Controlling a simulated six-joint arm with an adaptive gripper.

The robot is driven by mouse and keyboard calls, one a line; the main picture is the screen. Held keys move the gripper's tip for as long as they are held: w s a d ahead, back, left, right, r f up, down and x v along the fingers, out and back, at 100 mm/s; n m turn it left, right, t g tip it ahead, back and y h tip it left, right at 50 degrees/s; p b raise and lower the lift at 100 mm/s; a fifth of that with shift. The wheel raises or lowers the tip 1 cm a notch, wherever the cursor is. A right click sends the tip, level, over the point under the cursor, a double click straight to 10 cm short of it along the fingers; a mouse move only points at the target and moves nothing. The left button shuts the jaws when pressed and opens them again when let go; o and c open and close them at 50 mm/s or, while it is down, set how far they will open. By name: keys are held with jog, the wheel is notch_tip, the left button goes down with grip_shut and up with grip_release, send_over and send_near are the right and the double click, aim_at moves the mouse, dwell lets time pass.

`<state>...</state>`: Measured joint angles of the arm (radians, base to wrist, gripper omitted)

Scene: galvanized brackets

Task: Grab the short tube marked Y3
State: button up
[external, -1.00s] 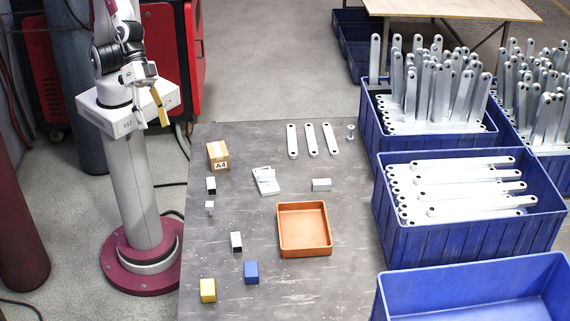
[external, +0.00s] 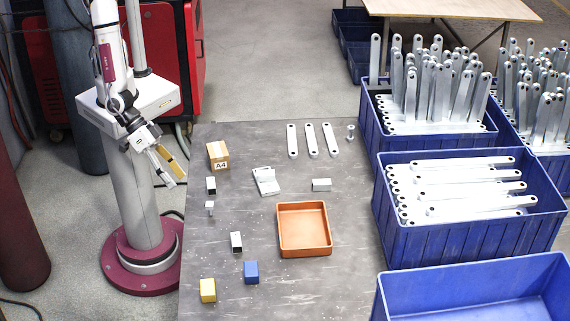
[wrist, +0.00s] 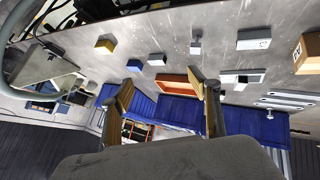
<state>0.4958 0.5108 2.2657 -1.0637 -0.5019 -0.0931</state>
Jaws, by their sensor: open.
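Three short grey tubes lie on the table: one at the left edge (external: 211,185), one nearer the front (external: 236,242), and one right of the middle (external: 321,185). I cannot read a Y3 mark on any of them in the external view. In the wrist view a grey tube (wrist: 254,38) shows a small dark mark that is too small to read. My gripper (external: 177,170) is open and empty, left of the table edge and apart from all the tubes. Its two fingers also show spread in the wrist view (wrist: 163,90).
A box marked A4 (external: 218,155), a small bolt (external: 210,208), a light bracket (external: 265,181), a yellow block (external: 208,290) and a blue block (external: 251,272) stand around an orange tray (external: 304,252). Flat bars (external: 311,141) lie behind. Blue crates (external: 470,241) line the right.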

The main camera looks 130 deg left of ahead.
jog(key=s+a+f+n+y, duration=0.1)
jog(key=s+a+f+y, duration=0.25)
jog(key=f, duration=0.55)
jog(key=y, duration=0.6)
send_near(211, 186)
jog(key=s+a+f, duration=0.1)
jog(key=a, duration=0.1)
jog(key=shift+d+n, duration=0.2)
jog(key=shift+n, duration=0.1)
jog(key=shift+f, duration=0.1)
jog(key=shift+x, duration=1.3)
jog(key=shift+w+a, duration=0.1)
jog(key=shift+h, duration=0.25)
jog(key=shift+x, duration=2.45)
jog(key=shift+a, duration=0.15)
jog(key=c, duration=1.2)
